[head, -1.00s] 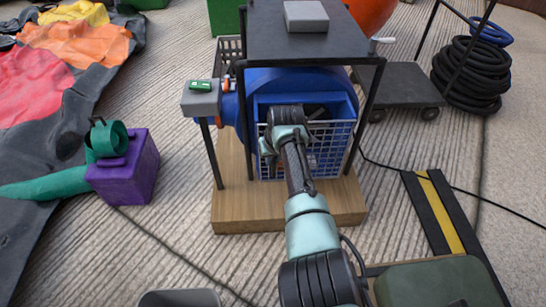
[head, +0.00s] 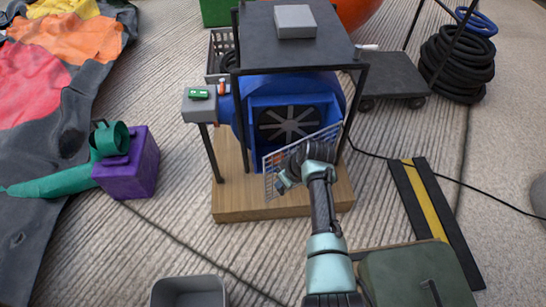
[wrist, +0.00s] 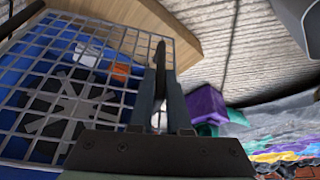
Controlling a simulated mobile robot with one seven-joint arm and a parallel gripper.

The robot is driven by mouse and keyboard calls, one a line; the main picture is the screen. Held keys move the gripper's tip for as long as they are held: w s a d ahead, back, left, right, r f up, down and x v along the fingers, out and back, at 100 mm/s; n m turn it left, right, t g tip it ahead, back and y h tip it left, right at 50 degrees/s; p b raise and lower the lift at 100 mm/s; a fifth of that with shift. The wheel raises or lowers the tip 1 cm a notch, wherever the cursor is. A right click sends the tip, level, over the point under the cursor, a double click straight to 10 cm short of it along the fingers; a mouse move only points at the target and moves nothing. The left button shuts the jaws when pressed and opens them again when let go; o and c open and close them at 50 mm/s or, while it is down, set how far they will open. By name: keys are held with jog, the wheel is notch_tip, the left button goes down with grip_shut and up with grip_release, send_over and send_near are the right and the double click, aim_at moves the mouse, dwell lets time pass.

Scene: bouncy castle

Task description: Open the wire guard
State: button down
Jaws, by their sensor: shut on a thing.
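The wire guard (head: 272,170) is a pale grid panel. It stands swung out at an angle in front of the blue blower (head: 262,92), its left edge away from the blower's face. My gripper (head: 282,181) is at the guard's free left edge. In the wrist view the guard (wrist: 100,45) fills the left, and my gripper's fingers (wrist: 162,85) are closed on its edge. My arm hides the guard's lower right part in the head view.
The blower sits on a wooden base (head: 235,205) under a black frame (head: 300,50). A grey switch box (head: 200,105) sticks out left. A purple block (head: 130,170) stands left, a grey bin (head: 188,290) in front.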

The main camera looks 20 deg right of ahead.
jog(key=s+d+n+g+y+b, duration=0.2)
jog(key=s+d+n+b, duration=0.2)
jog(key=s+d+n, duration=0.3)
jog(key=shift+s+d+b, duration=0.4)
jog(key=shift+s+d, duration=2.5)
jog(key=shift+d, duration=0.95)
jog(key=c, duration=0.9)
grip_release()
jog(key=p+v, duration=0.6)
jog(key=v, duration=0.7)
jog(key=shift+d, duration=0.1)
jog(key=shift+f, duration=0.1)
